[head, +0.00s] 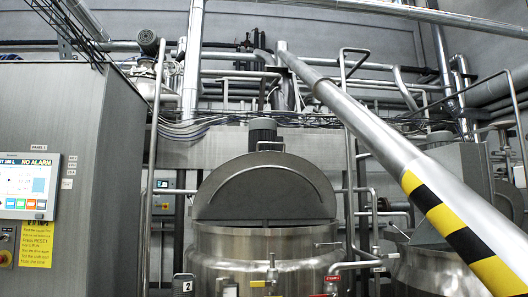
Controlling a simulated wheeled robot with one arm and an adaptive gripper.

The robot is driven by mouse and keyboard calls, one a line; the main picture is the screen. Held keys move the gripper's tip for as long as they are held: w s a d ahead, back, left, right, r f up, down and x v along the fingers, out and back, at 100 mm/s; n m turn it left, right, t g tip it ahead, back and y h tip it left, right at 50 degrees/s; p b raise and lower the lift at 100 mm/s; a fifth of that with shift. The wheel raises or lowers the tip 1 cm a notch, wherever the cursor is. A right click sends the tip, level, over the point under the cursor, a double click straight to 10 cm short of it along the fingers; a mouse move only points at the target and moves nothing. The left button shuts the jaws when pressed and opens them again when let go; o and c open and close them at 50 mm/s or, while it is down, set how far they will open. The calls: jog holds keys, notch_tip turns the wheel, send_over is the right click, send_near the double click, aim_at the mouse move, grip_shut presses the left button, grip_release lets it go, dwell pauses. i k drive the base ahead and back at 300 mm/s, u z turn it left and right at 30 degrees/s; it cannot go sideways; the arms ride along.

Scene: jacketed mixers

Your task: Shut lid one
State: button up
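A jacketed steel mixer (255,258) stands in the middle of the head view. Its grey half-round lid (265,185) is raised and tilted up at the back of the vessel, so this lid is open. A small plate reading "2" (183,286) is at its lower left. A second vessel (425,272) is at the right, with a grey lid or cover (465,160) behind it, partly hidden by a striped tube. No label reading one is visible on either lid, so I cannot tell which is lid one. My gripper is not in view.
A thick metal tube (370,125) with yellow and black bands slants across the right side. A grey cabinet (108,150) with a touch panel (28,187) reading "NO ALARM" stands at left. Pipes with valves (365,262) run between the vessels.

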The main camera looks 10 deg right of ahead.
aim_at(268, 185)
jog(key=u, duration=0.35)
jog(key=i, duration=1.95)
jog(key=z, duration=0.35)
